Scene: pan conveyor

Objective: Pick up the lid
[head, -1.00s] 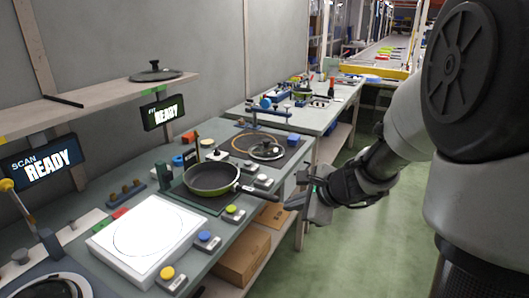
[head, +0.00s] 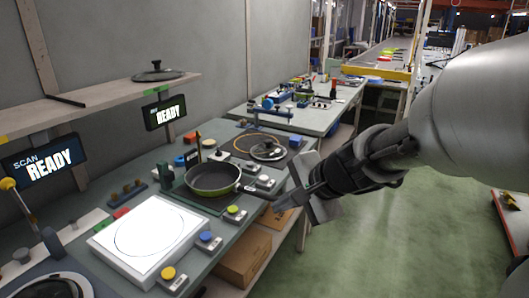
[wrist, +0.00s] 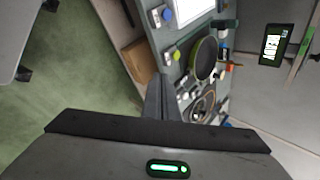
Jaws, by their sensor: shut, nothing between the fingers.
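A glass lid (head: 268,151) with a dark knob lies on the dark mat on the bench, behind the pan. It also shows, small, in the wrist view (wrist: 202,106). Another lid (head: 158,72) with a black knob sits on the wall shelf. A third dark lid (head: 52,288) is partly cut off at the lower left. A green-rimmed pan (head: 214,178) stands on the bench with its handle towards my gripper. My gripper (head: 281,204) is shut and empty, in the air at the bench's front edge near the pan handle, apart from every lid.
A white lit panel (head: 150,241) and several button boxes (head: 208,241) line the bench front. Screens stand under the shelf (head: 110,95). A cardboard box (head: 243,262) sits below the bench.

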